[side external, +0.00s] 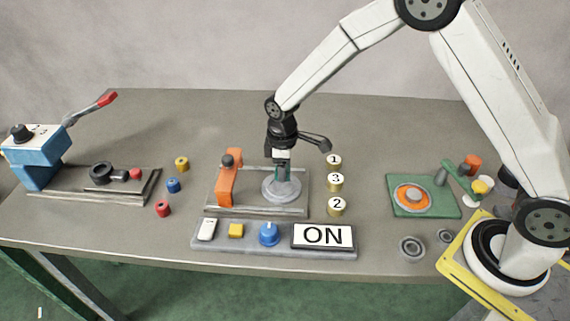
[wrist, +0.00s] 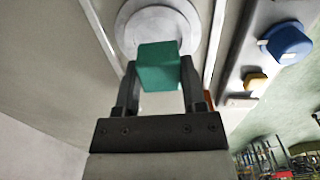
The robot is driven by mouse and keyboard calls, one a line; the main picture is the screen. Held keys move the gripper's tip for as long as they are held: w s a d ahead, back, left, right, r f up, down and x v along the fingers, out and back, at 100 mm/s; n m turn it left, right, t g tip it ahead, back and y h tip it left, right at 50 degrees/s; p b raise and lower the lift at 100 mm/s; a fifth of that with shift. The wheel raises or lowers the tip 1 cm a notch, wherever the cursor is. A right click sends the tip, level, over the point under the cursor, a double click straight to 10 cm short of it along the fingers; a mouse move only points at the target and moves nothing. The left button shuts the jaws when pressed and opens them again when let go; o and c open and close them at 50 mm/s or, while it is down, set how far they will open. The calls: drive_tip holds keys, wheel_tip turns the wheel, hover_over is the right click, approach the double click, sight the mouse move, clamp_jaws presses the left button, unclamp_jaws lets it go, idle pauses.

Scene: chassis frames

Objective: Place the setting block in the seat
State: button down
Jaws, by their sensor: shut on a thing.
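A green block (wrist: 158,66), which I take as the setting block, is held between the two fingers of my gripper (wrist: 158,76). In the side view my gripper (side external: 282,164) points down over a round grey stepped piece (side external: 282,192), which may be the seat. The block (side external: 281,173) shows only as a small dark green patch there. In the wrist view the round grey piece (wrist: 135,32) lies beyond the block, which covers part of it. I cannot tell whether the block touches it.
An orange clamp (side external: 229,178) stands left of the round piece on the same rail base. Numbered cylinders (side external: 336,182) stand close on the right. A blue lever press (side external: 36,158) stands far left.

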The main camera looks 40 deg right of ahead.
drive_tip(key=shift+w+f, duration=0.3)
drive_tip(key=shift+f, duration=1.5)
drive_tip(key=shift+f, duration=0.15)
drive_tip(key=shift+c, duration=0.8)
unclamp_jaws()
wheel_tip(320, 180, up, 12)
drive_tip(key=shift+r, duration=0.15)
